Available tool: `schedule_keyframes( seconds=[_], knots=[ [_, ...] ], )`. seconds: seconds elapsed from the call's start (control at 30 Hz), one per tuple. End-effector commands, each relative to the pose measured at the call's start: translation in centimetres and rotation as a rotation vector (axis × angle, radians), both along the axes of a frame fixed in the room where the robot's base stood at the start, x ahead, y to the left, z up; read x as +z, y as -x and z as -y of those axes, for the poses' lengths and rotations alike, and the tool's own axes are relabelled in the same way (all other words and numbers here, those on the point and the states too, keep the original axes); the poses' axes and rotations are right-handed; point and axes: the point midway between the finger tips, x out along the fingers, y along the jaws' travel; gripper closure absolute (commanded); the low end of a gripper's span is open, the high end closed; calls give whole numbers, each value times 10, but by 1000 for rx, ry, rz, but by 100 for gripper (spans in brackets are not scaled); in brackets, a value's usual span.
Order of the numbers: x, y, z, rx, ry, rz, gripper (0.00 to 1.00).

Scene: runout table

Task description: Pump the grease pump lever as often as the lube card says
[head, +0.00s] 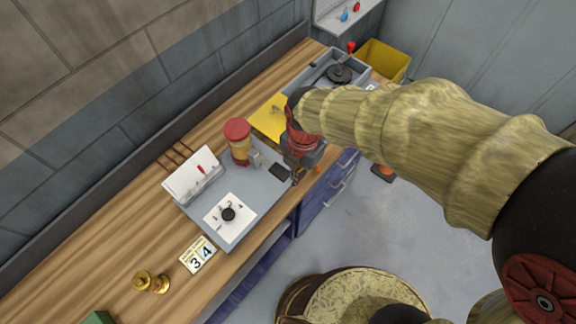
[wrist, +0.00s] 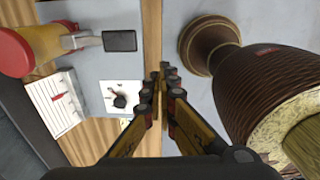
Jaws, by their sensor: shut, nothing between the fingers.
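The grease pump (head: 239,143), a yellow body with a red cap, stands on a grey plate; it also shows in the wrist view (wrist: 40,45). A grey arm runs from it to a black pad (wrist: 119,40), which looks like the lever's end and shows in the head view (head: 279,171). My gripper (wrist: 163,75) is shut and empty, to the right of the pad and apart from it. In the head view my gripper (head: 297,176) is at the front edge of the plate. A small card (head: 198,255) shows 3 and 4; I cannot tell whether it is the lube card.
A white box with a red mark (head: 193,176) and a white square with a black knob (head: 229,214) are on the grey plate (head: 262,197). Brass pieces (head: 151,282) stand at the left. A yellow sheet (head: 268,118), grey tray (head: 318,72) and yellow bin (head: 384,60) are farther back.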

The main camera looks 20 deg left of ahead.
Motion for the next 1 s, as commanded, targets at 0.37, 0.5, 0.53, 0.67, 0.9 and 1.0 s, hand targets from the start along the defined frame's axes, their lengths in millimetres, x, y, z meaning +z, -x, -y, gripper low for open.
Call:
schedule_keyframes(
  seconds=[0.37,0.5,0.53,0.67,0.9,1.0],
  knots=[
    [40,-15,-23,13,54,-22,100],
    [43,-25,-31,4,60,-13,100],
    [43,-27,-32,0,60,-10,100],
    [43,-37,-37,-30,52,15,100],
    [43,-37,-37,-38,50,17,100],
    [42,-37,-37,-38,50,17,100]
  ],
)
